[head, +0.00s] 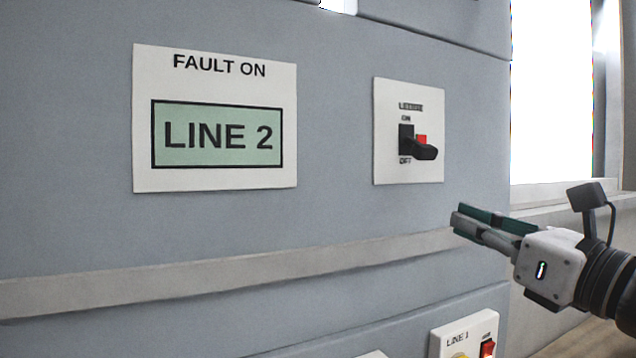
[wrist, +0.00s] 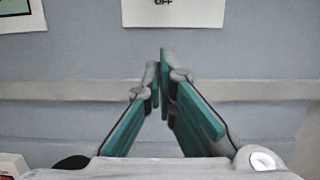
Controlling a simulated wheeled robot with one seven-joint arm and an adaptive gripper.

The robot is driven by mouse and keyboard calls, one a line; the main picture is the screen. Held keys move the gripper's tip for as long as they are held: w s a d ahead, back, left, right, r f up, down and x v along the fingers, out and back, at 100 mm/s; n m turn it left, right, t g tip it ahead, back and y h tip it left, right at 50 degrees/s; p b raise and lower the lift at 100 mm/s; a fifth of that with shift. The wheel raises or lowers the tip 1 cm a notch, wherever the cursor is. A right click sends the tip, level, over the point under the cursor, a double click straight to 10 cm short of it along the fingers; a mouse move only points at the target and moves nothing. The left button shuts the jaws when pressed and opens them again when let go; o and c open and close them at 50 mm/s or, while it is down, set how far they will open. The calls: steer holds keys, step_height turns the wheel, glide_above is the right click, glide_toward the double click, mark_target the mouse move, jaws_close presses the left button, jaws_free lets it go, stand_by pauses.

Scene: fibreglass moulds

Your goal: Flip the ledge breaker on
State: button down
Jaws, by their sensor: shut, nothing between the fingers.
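The ledge breaker is a white plate (head: 381,130) on the grey wall in the head view, with a black lever (head: 424,152) beside a small red patch. Its label reads ON at the top and OFF at the bottom, and the lever sits low, near OFF. Only the plate's lower edge with OFF (wrist: 185,14) shows in the wrist view; the lever is out of that frame. My gripper (head: 456,217) is shut and empty, below and to the right of the plate, apart from it. Its fingertips meet in the wrist view (wrist: 160,58).
A sign reading FAULT ON, LINE 2 (head: 215,180) is on the wall left of the breaker. A pale ledge strip (head: 250,264) runs below both. A LINE 1 panel (head: 442,343) with a red switch is at the bottom right. A bright window (head: 550,90) is at the right.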

mark_target(400, 196)
steer(key=x, duration=1)
steer(key=shift+a+f, duration=0.15)
steer(key=r, duration=0.1)
steer(key=s, duration=0.1)
steer(key=r, duration=0.1)
steer(key=shift+s+d+r, duration=0.2)
steer(key=shift+d+r, duration=0.1)
steer(key=shift+s+d+r+p, duration=0.15)
steer(key=shift+s+r+p, duration=0.1)
steer(key=shift+r+p, duration=0.25)
steer(key=shift+s+r+p, duration=0.2)
steer(key=shift+p, duration=0.55)
steer(key=shift+s+d+r+g+p, duration=0.15)
steer(key=shift+g+p, duration=0.55)
steer(key=shift+p, duration=0.35)
